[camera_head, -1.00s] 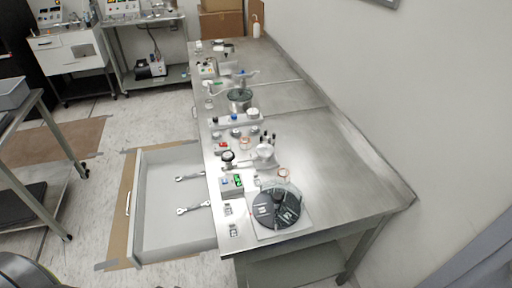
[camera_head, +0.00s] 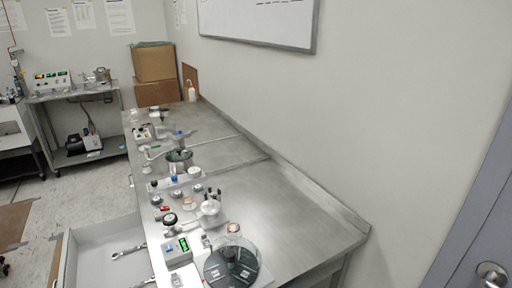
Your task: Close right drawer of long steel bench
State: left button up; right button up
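The long steel bench (camera_head: 285,205) runs from the front centre to the back, along the wall on its right. A drawer (camera_head: 92,248) stands pulled out from the bench's left side, at the lower left. Its near part is cut off by the bottom edge of the view. A wrench (camera_head: 128,250) lies in the drawer, and part of a second one (camera_head: 145,283) shows at the bottom edge. Neither of my grippers is in view.
Vacuum parts crowd the bench's left side, with a dark round disc (camera_head: 230,266) at the near end. A steel cart (camera_head: 75,125) stands at the back left. Floor (camera_head: 95,185) is clear left of the bench. A grey-blue door (camera_head: 480,230) is at the right.

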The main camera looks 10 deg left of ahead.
aim_at(86, 261)
jog(key=k+j+u, duration=0.25)
jog(key=j, duration=0.5)
jog(key=j+u, duration=0.2)
jog(key=j, duration=0.55)
jog(key=k+j+u, duration=0.25)
jog(key=j, duration=0.55)
jog(key=i, duration=0.1)
